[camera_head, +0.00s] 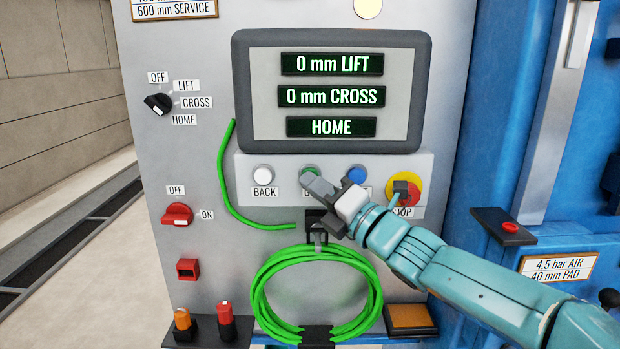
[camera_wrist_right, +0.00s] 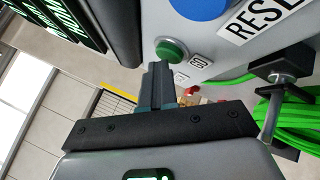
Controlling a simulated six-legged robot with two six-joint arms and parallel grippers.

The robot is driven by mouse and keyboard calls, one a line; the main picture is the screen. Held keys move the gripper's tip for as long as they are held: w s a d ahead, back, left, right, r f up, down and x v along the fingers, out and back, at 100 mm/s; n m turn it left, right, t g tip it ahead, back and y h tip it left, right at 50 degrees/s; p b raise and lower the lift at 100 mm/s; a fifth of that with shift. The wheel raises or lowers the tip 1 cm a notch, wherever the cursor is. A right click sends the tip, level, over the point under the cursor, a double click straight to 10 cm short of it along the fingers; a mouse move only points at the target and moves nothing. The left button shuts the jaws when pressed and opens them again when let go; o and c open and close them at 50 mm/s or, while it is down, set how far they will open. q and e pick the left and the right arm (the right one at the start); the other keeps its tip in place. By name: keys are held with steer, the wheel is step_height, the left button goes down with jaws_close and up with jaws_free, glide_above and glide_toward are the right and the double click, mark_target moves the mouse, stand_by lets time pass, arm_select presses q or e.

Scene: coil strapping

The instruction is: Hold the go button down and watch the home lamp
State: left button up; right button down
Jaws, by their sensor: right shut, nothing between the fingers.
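The green go button (camera_head: 310,171) sits in the button row under the display, between the white BACK button and a blue button. It also shows in the right wrist view (camera_wrist_right: 171,50), with a "GO" label beside it. My right gripper (camera_head: 316,184) is shut and empty, with its fingertips at the green button's lower edge. In the wrist view the fingertips (camera_wrist_right: 158,70) are close by the button; I cannot tell whether they touch or press it. A pale, unlabelled round lamp (camera_head: 368,6) is cut by the top edge; I cannot tell whether it is lit. My left gripper is out of view.
The display (camera_head: 332,91) reads 0 mm LIFT, 0 mm CROSS and HOME. The blue button (camera_head: 357,174) and red stop button (camera_head: 404,188) are right of the green one. A green strap coil (camera_head: 262,305) hangs below; a black selector knob (camera_head: 158,104) is at left.

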steer(key=shift+s+b, duration=0.8)
steer(key=shift+f, duration=0.15)
steer(key=s+b, duration=0.4)
steer(key=s, duration=0.1)
